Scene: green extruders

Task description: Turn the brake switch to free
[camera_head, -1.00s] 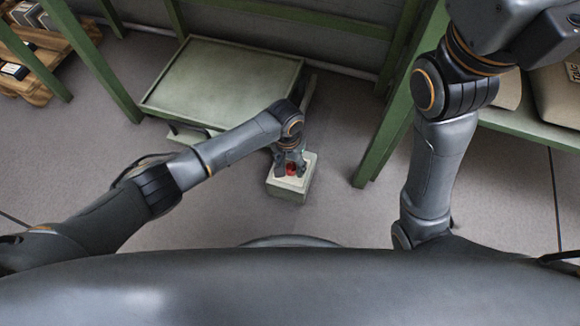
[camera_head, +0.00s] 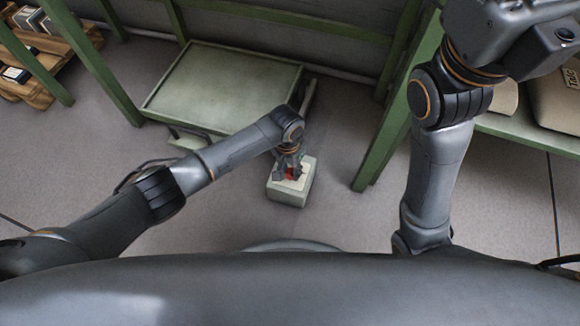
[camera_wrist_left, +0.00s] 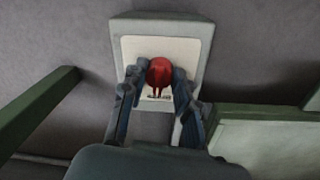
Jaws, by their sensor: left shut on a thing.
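The brake switch is a red knob (camera_wrist_left: 159,72) on the pale face plate of a light box (camera_wrist_left: 188,27). In the head view the box (camera_head: 288,197) stands at the front right of the green cart, and the red knob (camera_head: 289,173) is partly hidden by my gripper. My left gripper (camera_head: 288,172) reaches down over the box. In the left wrist view its two fingers (camera_wrist_left: 160,75) sit on either side of the red knob, shut on it. A small dark marking shows on the plate beside the knob; I cannot read it. My right gripper is not clearly in view; my right arm shows at right.
A green flat cart (camera_head: 225,85) stands behind the box. Green frame posts (camera_head: 400,110) rise to the right of it, with a shelf holding sacks (camera_head: 555,95) beyond. A wooden pallet (camera_head: 45,60) with boxes is at the far left. The grey floor around the box is clear.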

